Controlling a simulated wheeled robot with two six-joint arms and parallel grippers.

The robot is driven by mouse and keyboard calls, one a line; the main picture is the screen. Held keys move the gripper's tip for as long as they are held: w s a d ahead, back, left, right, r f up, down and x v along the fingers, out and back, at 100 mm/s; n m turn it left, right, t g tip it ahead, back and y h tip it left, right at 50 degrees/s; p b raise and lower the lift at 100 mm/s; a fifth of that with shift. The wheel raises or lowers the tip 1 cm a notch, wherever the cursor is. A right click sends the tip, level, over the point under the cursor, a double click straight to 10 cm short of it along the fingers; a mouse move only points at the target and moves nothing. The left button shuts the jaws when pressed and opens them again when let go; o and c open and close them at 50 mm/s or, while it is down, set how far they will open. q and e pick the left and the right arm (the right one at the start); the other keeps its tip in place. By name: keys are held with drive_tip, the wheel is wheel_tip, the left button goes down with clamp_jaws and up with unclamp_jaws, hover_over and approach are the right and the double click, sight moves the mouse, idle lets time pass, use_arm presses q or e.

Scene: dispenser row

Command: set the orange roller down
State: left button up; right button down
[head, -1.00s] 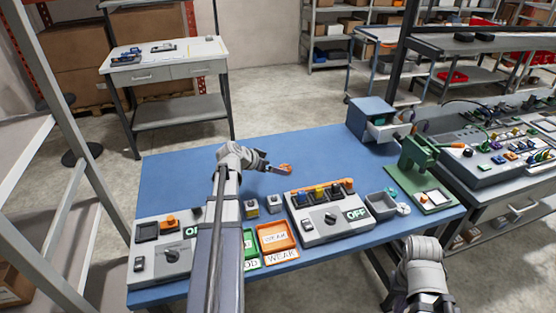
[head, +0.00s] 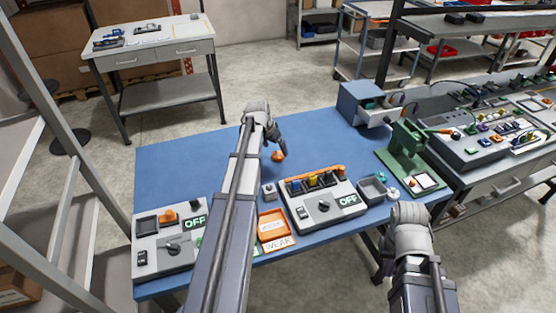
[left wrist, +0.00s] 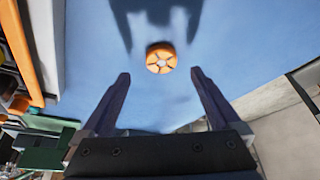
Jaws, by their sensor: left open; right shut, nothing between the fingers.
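The orange roller (head: 278,156) is on the blue table, near the tip of my left gripper (head: 283,147). In the left wrist view the roller (left wrist: 162,58) shows as an orange ring with a pale spoked face. My left gripper (left wrist: 160,74) is open, its two dark fingers wide apart. The roller appears just beyond the fingertips, between their lines, with no finger touching it in that view. My right arm stands at the lower right, off the table's front edge; its fingers are hidden.
The blue table (head: 190,165) is clear around the roller. Toward the front are two grey control boxes, one at left (head: 170,243) and one at right (head: 322,208), and an orange tray (head: 261,226). A green press (head: 408,146) and a blue-grey dispenser (head: 358,104) stand at right.

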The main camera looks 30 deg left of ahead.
sight(278, 154)
use_arm(q)
drive_tip(key=shift+b+x, duration=2.4)
drive_tip(key=shift+x, duration=0.25)
drive_tip(key=shift+a+r, duration=0.1)
drive_tip(key=shift+a, duration=0.05)
drive_tip(key=shift+c, duration=0.4)
clamp_jaws()
drive_tip(key=shift+r, duration=0.15)
wheel_tip(278, 154, up, 10)
drive_tip(key=p, duration=1)
